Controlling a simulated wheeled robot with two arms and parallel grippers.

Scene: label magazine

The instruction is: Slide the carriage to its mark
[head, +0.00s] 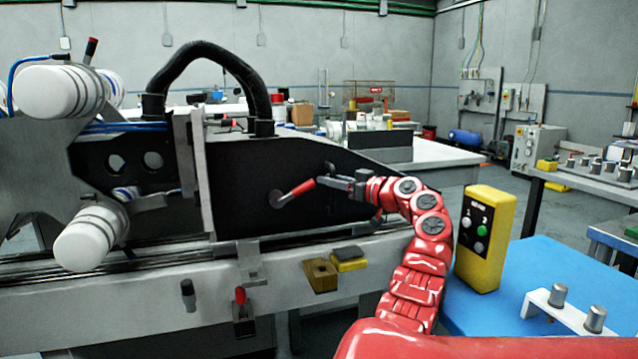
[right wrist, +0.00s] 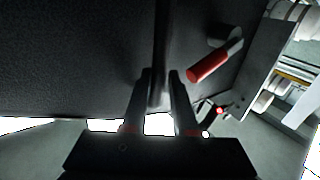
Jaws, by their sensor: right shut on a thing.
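The carriage (head: 250,180) is a large black housing on a long grey rail (head: 330,250), left of centre in the head view. Its dark side fills the top of the right wrist view (right wrist: 80,60). A red-handled lever (head: 300,190) sits on its side, and also shows in the right wrist view (right wrist: 208,66). My right gripper (head: 335,180) is at the carriage's side, right of this lever. In the right wrist view its fingers (right wrist: 160,95) are shut on a thin dark upright bar (right wrist: 161,45), the carriage's handle. I cannot make out the mark. My left gripper is out of view.

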